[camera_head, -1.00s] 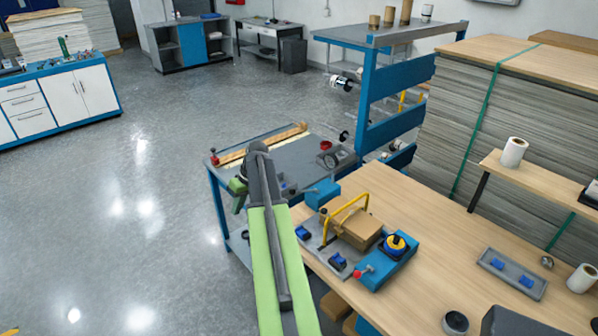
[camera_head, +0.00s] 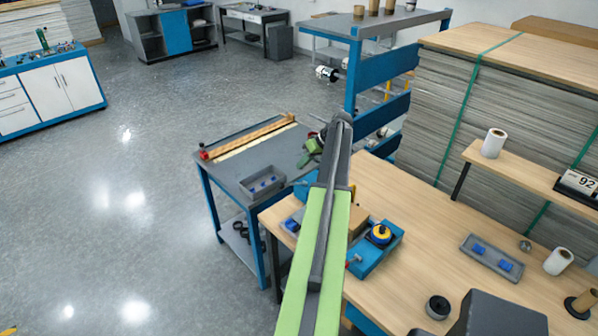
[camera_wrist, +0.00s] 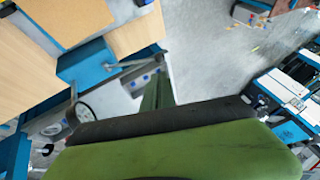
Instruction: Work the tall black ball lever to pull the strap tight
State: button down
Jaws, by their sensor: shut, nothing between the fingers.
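The strapping fixture stands on the near wooden bench. I cannot make out the tall black ball lever now; my arm covers much of the fixture. In the wrist view, green and dark gripper parts (camera_wrist: 180,145) fill the bottom.
The grey table (camera_head: 240,178) holds a grey tray (camera_head: 263,184) and a wooden strip (camera_head: 248,137). A blue rack (camera_head: 380,80) and a strapped sheet stack (camera_head: 500,110) stand beyond. A parts tray (camera_head: 492,258) and rolls lie on the bench's right. Open floor lies left.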

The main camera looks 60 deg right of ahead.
aim_at(283, 184)
jog(key=b+x, duration=0.8)
jog(key=x, duration=0.3)
jog(key=shift+w+f, duration=0.15)
jog(key=shift+f, duration=0.1)
